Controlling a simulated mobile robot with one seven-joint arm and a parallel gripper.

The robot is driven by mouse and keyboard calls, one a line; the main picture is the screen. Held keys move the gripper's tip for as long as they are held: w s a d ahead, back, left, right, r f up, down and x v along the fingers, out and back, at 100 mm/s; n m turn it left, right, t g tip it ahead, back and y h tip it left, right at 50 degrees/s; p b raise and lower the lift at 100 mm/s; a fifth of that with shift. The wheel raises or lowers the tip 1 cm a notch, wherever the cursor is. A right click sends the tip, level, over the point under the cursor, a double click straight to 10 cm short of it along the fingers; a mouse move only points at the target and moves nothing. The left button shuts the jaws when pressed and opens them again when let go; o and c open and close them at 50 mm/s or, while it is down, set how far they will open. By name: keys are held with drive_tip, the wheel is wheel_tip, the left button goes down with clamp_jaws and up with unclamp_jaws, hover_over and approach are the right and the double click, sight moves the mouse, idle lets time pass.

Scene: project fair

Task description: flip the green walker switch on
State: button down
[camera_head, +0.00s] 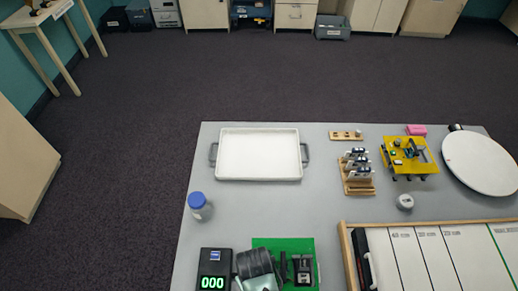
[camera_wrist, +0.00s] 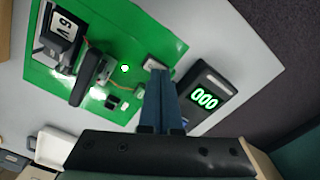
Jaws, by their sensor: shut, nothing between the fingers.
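The green walker's flat green board (camera_head: 296,243) lies at the near edge of the table in the head view, partly covered by my arm. In the wrist view the green board (camera_wrist: 150,22) carries a 9V battery (camera_wrist: 62,27), a black part (camera_wrist: 92,70), wires and a glowing green light (camera_wrist: 125,68). A small pale grey part (camera_wrist: 154,61) sits at the board's edge, right by my fingertips; it may be the switch, but its lever is not clear. My gripper (camera_wrist: 158,76) is shut and empty, its fingers over that edge. Whether it touches is unclear.
A black counter box (camera_head: 214,270) reading 000 stands close to the board; it also shows in the wrist view (camera_wrist: 207,82). A blue-capped bottle (camera_head: 200,207), white tray (camera_head: 258,155), yellow walker (camera_head: 409,160) and wooden-framed case (camera_head: 346,243) are around. The table's middle is clear.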

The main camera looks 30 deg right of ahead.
drive_tip(key=shift+r+p, duration=3.1)
drive_tip(key=shift+r, duration=0.15)
